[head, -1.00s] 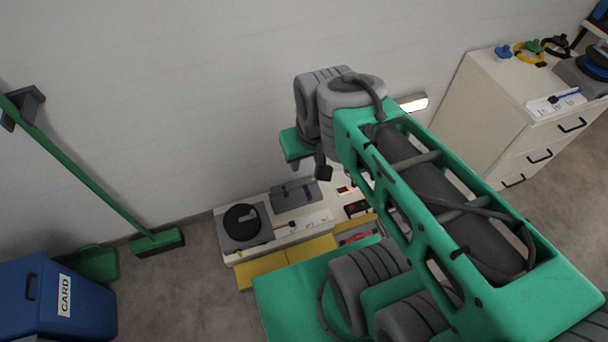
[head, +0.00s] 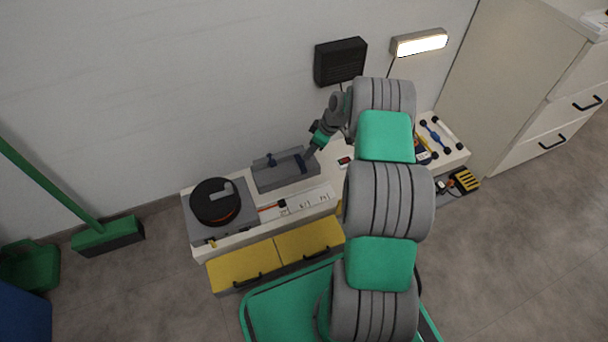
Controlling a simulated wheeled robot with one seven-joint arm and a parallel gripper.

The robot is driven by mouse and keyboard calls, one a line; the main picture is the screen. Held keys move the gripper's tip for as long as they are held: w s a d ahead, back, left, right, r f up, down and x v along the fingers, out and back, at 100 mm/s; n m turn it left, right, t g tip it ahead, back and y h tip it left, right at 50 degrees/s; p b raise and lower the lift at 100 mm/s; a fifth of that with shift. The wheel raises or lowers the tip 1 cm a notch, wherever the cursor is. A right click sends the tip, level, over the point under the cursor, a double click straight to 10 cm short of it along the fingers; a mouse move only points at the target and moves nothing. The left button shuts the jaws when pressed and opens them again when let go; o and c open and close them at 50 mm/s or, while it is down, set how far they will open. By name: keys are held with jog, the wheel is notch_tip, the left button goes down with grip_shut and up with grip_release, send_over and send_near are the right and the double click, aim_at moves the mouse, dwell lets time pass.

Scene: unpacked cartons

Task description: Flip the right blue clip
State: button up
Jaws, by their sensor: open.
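A grey case (head: 284,178) lies on the white bench top against the wall. Two small dark blue clips sit on it, a left blue clip (head: 271,159) and a right blue clip (head: 300,163). My gripper (head: 309,154) is at the right end of the case, close beside the right clip, with its tips pointing down and left. The jaws are open. The view is too small to tell whether the tips touch the clip, or which way the clip is turned.
A turntable-like device with a black disc (head: 215,202) stands left of the case, and a white power strip (head: 305,201) lies in front. Yellow drawers (head: 245,265) are below. A black wall box (head: 340,62) and a lit lamp (head: 420,43) hang above.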

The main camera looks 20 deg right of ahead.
aim_at(303, 161)
jog(key=b+x, duration=0.3)
jog(key=x, duration=0.5)
jog(key=shift+d+f, duration=0.15)
jog(key=shift+c, duration=0.3)
grip_shut()
dwell(0.8)
